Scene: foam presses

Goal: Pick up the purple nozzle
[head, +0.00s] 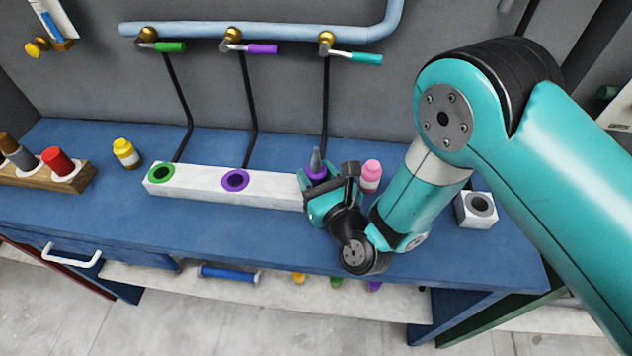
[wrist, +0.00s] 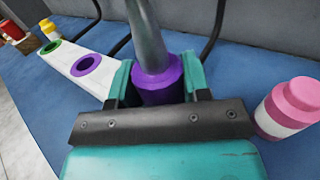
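The purple nozzle (head: 317,168) has a grey cone tip and a purple collar, and points up at the right end of the white block (head: 265,187). My gripper (head: 328,187) is at the nozzle. In the wrist view, the teal fingers of my gripper (wrist: 158,84) lie against both sides of the collar of the purple nozzle (wrist: 158,88). The nozzle's lower end and the block's right end are hidden by my gripper, so I cannot tell whether the nozzle is seated or raised. The block shows a green-ringed socket (head: 162,173) and a purple-ringed socket (head: 235,181).
A pink-capped bottle (head: 371,177) stands close right of my gripper. A yellow-capped bottle (head: 126,154) stands left of the block. A small white block with a hole (head: 476,209) is at the right. Hoses hang behind. The blue bench (head: 180,228) is clear in front.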

